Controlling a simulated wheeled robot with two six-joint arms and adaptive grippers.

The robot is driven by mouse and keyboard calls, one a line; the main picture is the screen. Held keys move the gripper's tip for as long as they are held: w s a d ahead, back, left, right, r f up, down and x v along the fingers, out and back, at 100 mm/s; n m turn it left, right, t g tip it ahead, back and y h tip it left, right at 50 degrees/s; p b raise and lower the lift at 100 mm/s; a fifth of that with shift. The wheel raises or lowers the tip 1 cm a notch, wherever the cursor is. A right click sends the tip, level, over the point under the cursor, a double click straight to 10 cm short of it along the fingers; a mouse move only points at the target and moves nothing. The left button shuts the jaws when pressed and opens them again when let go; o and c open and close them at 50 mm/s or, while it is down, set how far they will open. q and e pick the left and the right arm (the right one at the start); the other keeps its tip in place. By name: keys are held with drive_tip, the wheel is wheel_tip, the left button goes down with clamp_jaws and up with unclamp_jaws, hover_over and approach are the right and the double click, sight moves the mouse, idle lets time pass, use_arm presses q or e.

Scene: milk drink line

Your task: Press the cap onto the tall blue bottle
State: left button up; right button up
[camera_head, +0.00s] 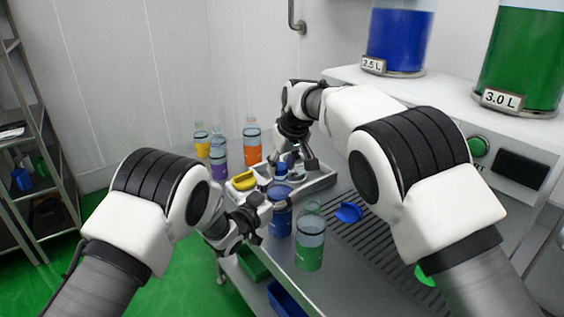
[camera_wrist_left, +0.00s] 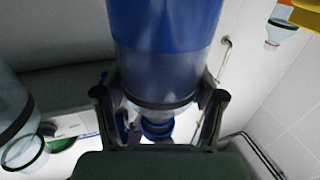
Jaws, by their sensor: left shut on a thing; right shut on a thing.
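The tall blue bottle (camera_head: 279,222) stands upright near the table's left edge. My left gripper (camera_head: 272,203) is shut around its upper body; the left wrist view shows the bottle (camera_wrist_left: 163,45) upside down between the fingers. My right gripper (camera_head: 284,168) is directly above the bottle, pointing down, shut on a small blue cap (camera_head: 281,171). In the left wrist view, a blue ring-like part (camera_wrist_left: 157,129) shows at the bottle's neck. Whether the cap is fully seated cannot be told, since the fingers partly hide it.
A bottle with green liquid (camera_head: 309,252) stands close to the right of the blue one. A blue dish-like object (camera_head: 348,212) lies on the slatted surface. A yellow object (camera_head: 244,181) and orange (camera_head: 252,150), purple (camera_head: 219,165) and yellow (camera_head: 201,146) bottles stand behind.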

drive_tip(key=shift+f, duration=0.6)
idle(0.3)
drive_tip(key=o, duration=0.8)
use_arm(q)
drive_tip(key=o, duration=1.8)
drive_tip(key=shift+c, duration=0.2)
use_arm(e)
drive_tip(key=v, duration=1.2)
use_arm(q)
drive_tip(key=v, duration=1.2)
